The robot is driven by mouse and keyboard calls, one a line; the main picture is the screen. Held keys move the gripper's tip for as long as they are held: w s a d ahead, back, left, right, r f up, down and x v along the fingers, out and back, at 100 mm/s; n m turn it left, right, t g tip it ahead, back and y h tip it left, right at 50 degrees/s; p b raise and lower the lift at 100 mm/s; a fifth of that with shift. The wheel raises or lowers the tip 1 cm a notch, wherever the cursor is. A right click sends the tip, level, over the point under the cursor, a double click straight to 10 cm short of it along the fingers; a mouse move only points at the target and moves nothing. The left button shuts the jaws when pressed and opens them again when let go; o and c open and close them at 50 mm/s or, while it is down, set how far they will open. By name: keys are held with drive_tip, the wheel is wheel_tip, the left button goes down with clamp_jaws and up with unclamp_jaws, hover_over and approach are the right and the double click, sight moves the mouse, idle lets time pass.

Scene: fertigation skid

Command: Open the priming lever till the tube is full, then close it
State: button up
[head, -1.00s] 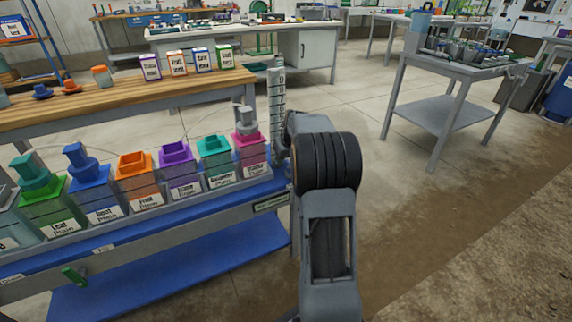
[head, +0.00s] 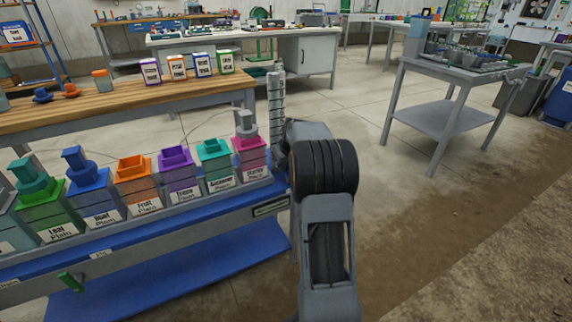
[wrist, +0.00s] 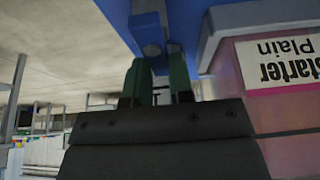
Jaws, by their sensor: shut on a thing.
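The upright clear tube (head: 276,112) with dark scale marks stands at the right end of the blue skid, beside the pink Starter Plain tank (head: 250,158). Its fill level cannot be made out. In the head view my arm hides my gripper and the priming lever. In the wrist view my gripper (wrist: 158,82) has green fingers closed at a blue-grey lever part (wrist: 152,48) under the blue skid edge. The Starter Plain label (wrist: 285,62) shows upside down at the right. The lever's exact angle cannot be told.
A row of coloured tanks, including the blue Root Plain tank (head: 92,200), lines the skid left of the tube. A wooden-topped bench (head: 120,97) stands behind. A grey table (head: 445,80) stands at the back right. The floor between is clear.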

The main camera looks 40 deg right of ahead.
clamp_jaws()
drive_tip(key=shift+r, duration=0.1)
drive_tip(key=m+p, duration=0.2)
drive_tip(key=shift+d+r+h+p, duration=0.15)
drive_tip(key=shift+d+h+p, duration=0.05)
drive_tip(key=shift+h+p, duration=0.2)
drive_tip(key=m+p, duration=0.2)
drive_tip(key=shift+s+d+m+g+h, duration=0.15)
drive_tip(key=shift+d+m+g+h, duration=0.15)
drive_tip(key=shift+g+h, duration=0.1)
drive_tip(key=shift+s+d+m+h+p, duration=0.15)
drive_tip(key=shift+m+h+p, duration=0.25)
drive_tip(key=shift+m, duration=0.5)
drive_tip(key=m, duration=0.1)
drive_tip(key=m+g, duration=0.1)
drive_tip(key=m, duration=0.1)
drive_tip(key=m+h, duration=0.1)
drive_tip(key=shift+s+d+f+g, duration=0.3)
drive_tip(key=shift+s+d+g, duration=0.05)
drive_tip(key=shift+g, duration=0.05)
drive_tip(key=shift+s+d+m+g+h+b, duration=0.1)
drive_tip(key=shift+s+m+g+b, duration=0.15)
drive_tip(key=shift+m, duration=0.65)
drive_tip(key=shift+s+m+g+h+b, duration=0.1)
drive_tip(key=shift+m+g, duration=0.25)
drive_tip(key=shift+m, duration=0.55)
drive_tip(key=shift+s+d+m+g+h+b, duration=0.1)
drive_tip(key=shift+s+m+g+b, duration=0.15)
drive_tip(key=shift+m, duration=0.65)
